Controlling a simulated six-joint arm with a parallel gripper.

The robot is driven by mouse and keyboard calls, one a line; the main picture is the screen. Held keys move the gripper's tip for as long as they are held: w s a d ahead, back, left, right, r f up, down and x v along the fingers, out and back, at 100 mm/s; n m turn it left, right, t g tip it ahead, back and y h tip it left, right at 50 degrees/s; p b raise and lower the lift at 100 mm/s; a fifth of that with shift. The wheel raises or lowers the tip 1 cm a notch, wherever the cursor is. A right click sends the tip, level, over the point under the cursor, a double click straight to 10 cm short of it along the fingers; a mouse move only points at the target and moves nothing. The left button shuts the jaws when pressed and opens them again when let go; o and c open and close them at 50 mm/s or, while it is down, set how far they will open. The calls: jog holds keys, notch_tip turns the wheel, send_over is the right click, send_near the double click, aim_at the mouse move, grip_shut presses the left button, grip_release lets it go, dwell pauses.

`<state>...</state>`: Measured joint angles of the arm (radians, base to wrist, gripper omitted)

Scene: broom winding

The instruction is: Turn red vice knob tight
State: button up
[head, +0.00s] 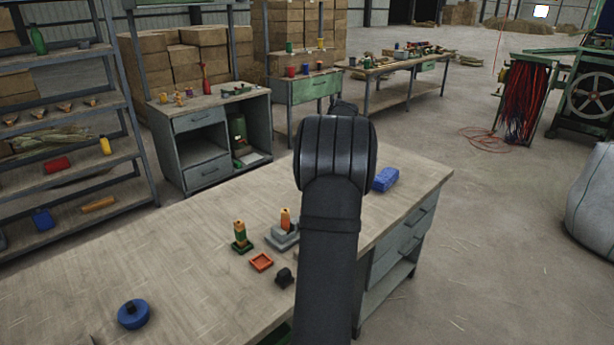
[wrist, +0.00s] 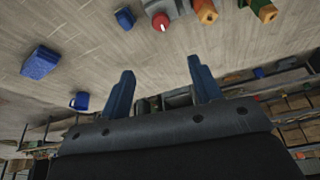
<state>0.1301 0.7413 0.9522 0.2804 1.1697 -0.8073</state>
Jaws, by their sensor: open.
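The red vice knob (wrist: 161,22) shows at the top of the wrist view, on the front of a grey vice (wrist: 158,7) on the wooden bench. In the head view I see part of a grey fixture holding an orange piece (head: 285,237), but no red knob; my arm hides the area beside it. My gripper (wrist: 160,66) shows in the wrist view with its two blue fingers spread and nothing between them. It is apart from the knob, which lies beyond the fingertips. In the head view my gripper is hidden behind my arm.
On the bench are a green fixture (head: 240,238), an orange tray (head: 261,262), a small black object (head: 285,276), a blue round object (head: 133,314) and a blue folded cloth (head: 385,179). A blue mug (wrist: 79,101) shows in the wrist view. The bench's left middle is clear.

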jog(key=shift+m+h, duration=0.3)
jog(key=shift+m, duration=0.5)
jog(key=x, duration=0.6)
jog(key=a+x, duration=0.1)
jog(key=x, duration=1.3)
jog(key=shift+w+a, duration=0.1)
jog(key=shift+a, duration=0.1)
jog(key=c, duration=1)
jog(key=shift+t, duration=0.3)
